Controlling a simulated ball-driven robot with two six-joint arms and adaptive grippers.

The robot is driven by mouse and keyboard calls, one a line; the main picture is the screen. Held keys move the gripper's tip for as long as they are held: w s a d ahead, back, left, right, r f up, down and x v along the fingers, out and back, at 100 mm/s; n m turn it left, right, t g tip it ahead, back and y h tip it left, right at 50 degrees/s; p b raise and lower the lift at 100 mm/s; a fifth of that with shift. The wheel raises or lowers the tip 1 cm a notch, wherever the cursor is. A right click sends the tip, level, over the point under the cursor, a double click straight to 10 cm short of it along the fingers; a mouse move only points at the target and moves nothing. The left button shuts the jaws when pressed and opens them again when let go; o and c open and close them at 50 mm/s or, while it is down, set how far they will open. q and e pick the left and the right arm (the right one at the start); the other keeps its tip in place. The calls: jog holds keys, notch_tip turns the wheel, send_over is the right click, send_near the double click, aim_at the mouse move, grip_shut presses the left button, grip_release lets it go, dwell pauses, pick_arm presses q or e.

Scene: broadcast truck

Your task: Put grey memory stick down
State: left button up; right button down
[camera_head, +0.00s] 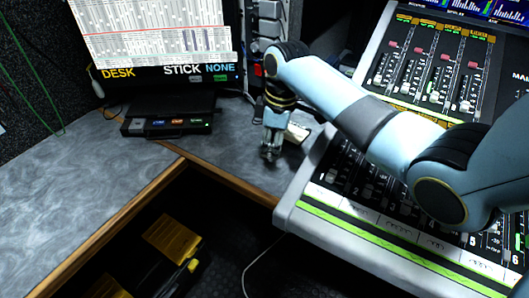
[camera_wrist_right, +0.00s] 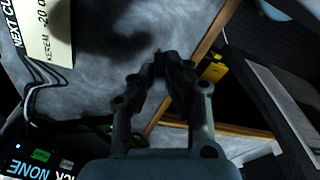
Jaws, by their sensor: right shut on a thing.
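My right gripper (camera_head: 270,153) is low over the grey marbled desk (camera_head: 80,190), between the monitor stand and the mixing console. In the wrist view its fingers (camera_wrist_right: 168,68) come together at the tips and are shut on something. The grey memory stick is barely distinguishable there; the dark fingers hide most of it. I cannot tell whether it touches the desk. The monitor (camera_head: 170,72) reads "DESK" and "STICK NONE". My left gripper is not in view.
The mixing console (camera_head: 350,222) stands close at the right. A dark box with lit labels (camera_head: 165,125) sits below the monitor. A paper note (camera_head: 298,132) lies behind the gripper; it also shows in the wrist view (camera_wrist_right: 58,35). The desk's wooden edge (camera_head: 215,172) borders a dark gap with yellow items (camera_head: 172,238).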

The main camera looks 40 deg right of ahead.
notch_tip(320, 180, down, 4)
jog(key=shift+r+b, duration=0.1)
jog(key=shift+b, duration=0.25)
jog(key=c, duration=1.8)
grip_release()
jog(key=o, duration=0.4)
jog(key=shift+o, duration=0.2)
notch_tip(320, 180, up, 12)
jog(key=s+d+p, duration=0.1)
jog(key=p, duration=0.1)
